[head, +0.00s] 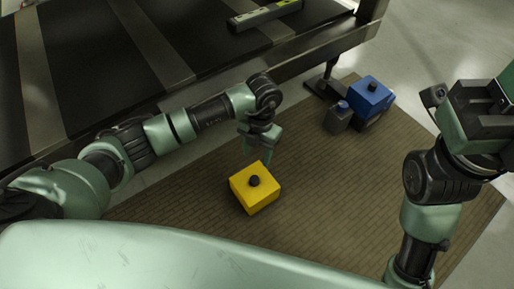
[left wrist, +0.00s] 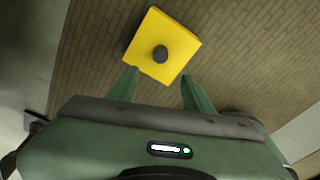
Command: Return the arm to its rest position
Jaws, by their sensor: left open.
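My left arm reaches in from the left in the head view. Its gripper (head: 257,156) points down beside and above a yellow box with a dark round knob (head: 262,197). In the left wrist view the two green fingers of this gripper (left wrist: 160,76) are spread apart with nothing held between them. The yellow box (left wrist: 180,40) lies just beyond the fingertips there, its knob in plain sight. My right arm stands at the right of the head view, with its end part (head: 474,118) raised; its fingers cannot be made out clearly.
A brown woven mat (head: 330,195) covers the floor, mostly bare around the yellow box. A dark table (head: 110,55) with a metal frame bounds the far left.

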